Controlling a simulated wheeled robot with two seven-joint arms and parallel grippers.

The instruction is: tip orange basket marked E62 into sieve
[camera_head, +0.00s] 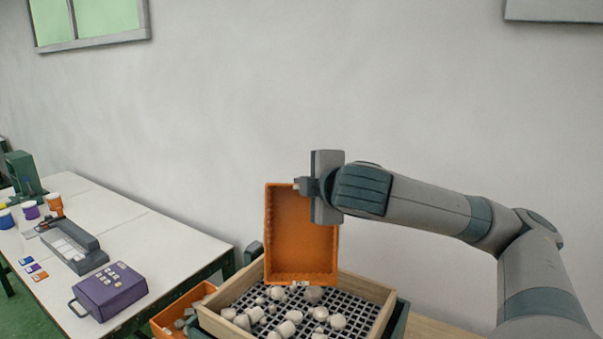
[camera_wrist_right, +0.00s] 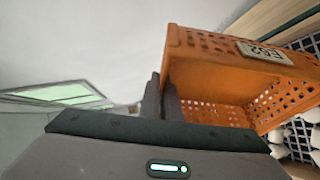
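The orange basket (camera_head: 300,232) is tipped on its side above the sieve, its open side facing the head camera and its inside looking empty. In the right wrist view the basket (camera_wrist_right: 205,60) shows a label reading E62 (camera_wrist_right: 265,52). My right gripper (camera_head: 304,186) is shut on the basket's upper rim; its fingers also show in the wrist view (camera_wrist_right: 160,100). The sieve (camera_head: 372,284) has a wooden frame and dark mesh, with several whitish pieces (camera_head: 290,328) lying on it below the basket. My left gripper is not in view.
Another orange container (camera_head: 165,318) with some pieces stands left of the sieve, partly hidden. A white table (camera_head: 150,240) at left holds a purple box (camera_head: 110,292), a grey tray (camera_head: 72,246) and several small cups.

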